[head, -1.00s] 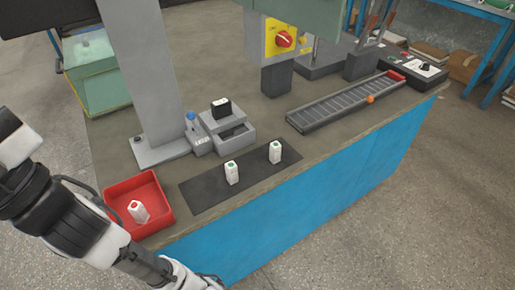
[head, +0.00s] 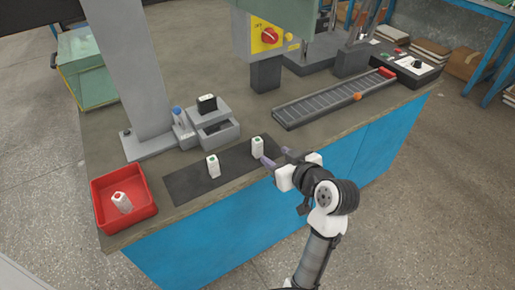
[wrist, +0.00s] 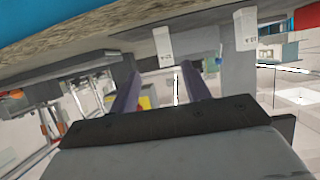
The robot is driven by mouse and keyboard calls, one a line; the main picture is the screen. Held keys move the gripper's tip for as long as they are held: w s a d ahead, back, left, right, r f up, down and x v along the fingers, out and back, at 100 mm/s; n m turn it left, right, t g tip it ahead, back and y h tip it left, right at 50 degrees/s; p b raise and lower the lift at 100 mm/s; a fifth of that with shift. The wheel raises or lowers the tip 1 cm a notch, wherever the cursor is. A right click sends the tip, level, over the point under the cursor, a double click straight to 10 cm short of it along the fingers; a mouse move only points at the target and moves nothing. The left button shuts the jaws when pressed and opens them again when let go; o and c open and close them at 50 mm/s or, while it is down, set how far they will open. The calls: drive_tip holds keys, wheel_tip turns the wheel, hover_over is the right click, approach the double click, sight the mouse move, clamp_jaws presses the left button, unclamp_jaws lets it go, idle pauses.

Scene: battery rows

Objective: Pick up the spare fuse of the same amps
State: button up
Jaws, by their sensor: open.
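Two white fuses with green marks on top stand upright on a dark mat (head: 190,186): a left one (head: 213,167) and a right one (head: 257,148). Their printing is too small to read. A third white fuse (head: 122,203) with a red mark lies tilted in a red tray (head: 152,212). My gripper (head: 276,158) is open and empty, just right of the right fuse. In the wrist view, the right fuse (wrist: 163,46) is beyond and between my fingers (wrist: 161,75), apart from them. The left fuse (wrist: 245,30) is farther right there.
A grey holder (head: 222,133) with a black block (head: 206,103) stands behind the mat, beside a blue-topped item (head: 177,113). A grey column (head: 130,75) rises at left. A conveyor (head: 330,100) with an orange knob lies at right.

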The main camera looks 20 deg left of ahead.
sight(254, 145)
drive_tip(key=x, duration=0.6)
drive_tip(key=shift+w+a, duration=0.1)
drive_tip(key=shift+a, duration=0.15)
drive_tip(key=x, duration=0.2)
drive_tip(key=p+x, duration=0.1)
drive_tip(key=x, duration=0.1)
drive_tip(key=shift+s+a+f, duration=0.1)
drive_tip(key=shift+s+a, duration=0.1)
drive_tip(key=shift+a, duration=0.1)
drive_tip(key=shift+w+a+f, duration=0.25)
drive_tip(key=shift+w+a, duration=0.1)
clamp_jaws()
